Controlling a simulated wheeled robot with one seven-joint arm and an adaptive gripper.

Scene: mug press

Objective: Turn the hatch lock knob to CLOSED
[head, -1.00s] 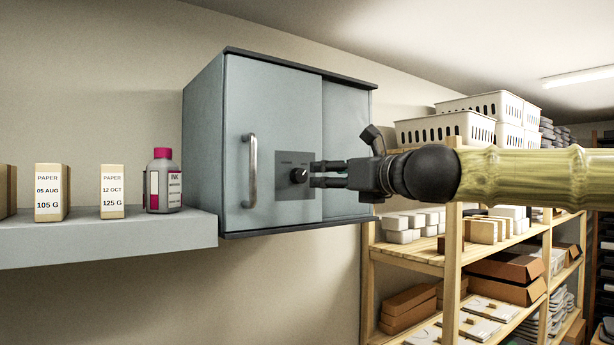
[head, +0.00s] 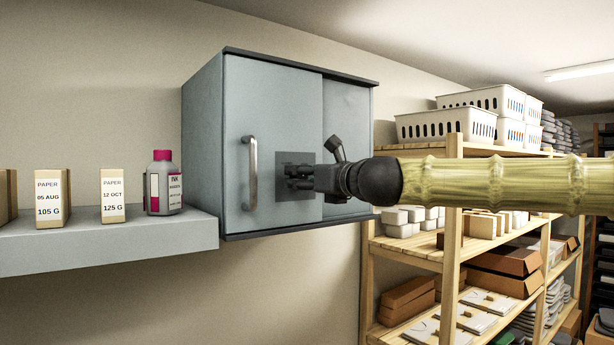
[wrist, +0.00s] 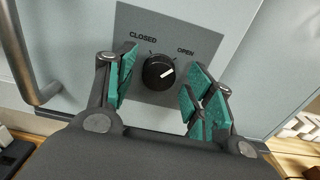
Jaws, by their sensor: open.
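The hatch lock knob (wrist: 159,72) is round and black with a white pointer line. It sits on a dark grey plate (wrist: 185,29) marked CLOSED at left and OPEN at right. The pointer line slants up to the right, toward the OPEN side. The plate (head: 284,159) is on the grey-blue cabinet door (head: 240,100) in the head view, where my gripper hides the knob. My gripper (wrist: 160,85) is open, with one green-padded finger on each side of the knob. I see gaps between the pads and the knob in the wrist view.
A vertical metal handle (head: 251,172) stands out from the door left of the plate. A grey shelf (head: 110,240) at left holds paper boxes (head: 112,195) and an ink bottle (head: 163,182). Wooden racks (head: 453,250) with baskets and boxes stand at right.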

